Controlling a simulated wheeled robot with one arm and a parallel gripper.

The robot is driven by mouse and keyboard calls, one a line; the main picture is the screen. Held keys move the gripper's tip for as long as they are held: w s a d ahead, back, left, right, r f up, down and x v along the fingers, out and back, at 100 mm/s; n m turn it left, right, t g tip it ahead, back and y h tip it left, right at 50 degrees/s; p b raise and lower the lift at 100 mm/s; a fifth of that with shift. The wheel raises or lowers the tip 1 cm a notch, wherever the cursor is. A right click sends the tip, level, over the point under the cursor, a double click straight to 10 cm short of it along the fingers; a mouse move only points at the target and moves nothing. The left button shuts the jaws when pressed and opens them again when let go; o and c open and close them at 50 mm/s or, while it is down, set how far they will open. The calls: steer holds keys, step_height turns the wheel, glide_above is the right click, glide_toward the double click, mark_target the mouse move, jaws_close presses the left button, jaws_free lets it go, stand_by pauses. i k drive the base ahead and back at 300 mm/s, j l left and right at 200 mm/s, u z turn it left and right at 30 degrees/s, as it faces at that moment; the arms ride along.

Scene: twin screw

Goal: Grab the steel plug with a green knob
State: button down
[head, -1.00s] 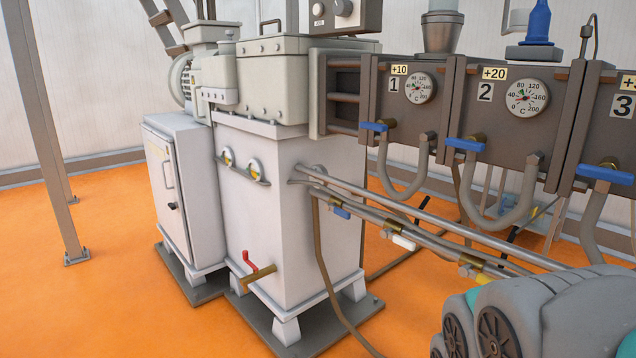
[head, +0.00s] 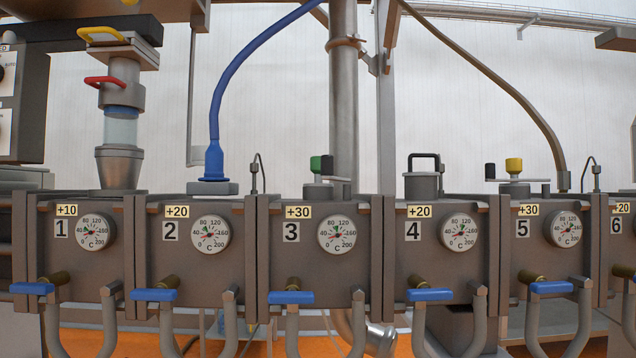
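A dark upright handle stands beside the green knob. The plug's steel base (head: 326,190) rests on the section's top face. A similar plug with a yellow knob (head: 514,165) sits on section 5. My gripper is not in view.
Numbered barrel sections (head: 290,263) with dials run across the view, with blue-handled valves (head: 292,297) along their lower front. A blue hose (head: 220,100) rises from section 2. A black-handled plug (head: 423,178) is on section 4. A steel pipe (head: 343,90) stands behind the green knob.

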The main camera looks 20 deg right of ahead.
mark_target(315, 161)
steer(key=z, duration=0.3)
steer(key=k+j+z, duration=0.2)
steer(key=j, duration=0.25)
steer(key=j+z, duration=0.15)
steer(key=j, duration=0.25)
steer(key=k+j+z, duration=0.2)
steer(key=j, duration=0.2)
steer(key=k+j+z, duration=0.15)
steer(key=j, duration=0.2)
steer(key=k+j+z, duration=0.2)
steer(key=k+j, duration=0.05)
steer(key=j, duration=0.1)
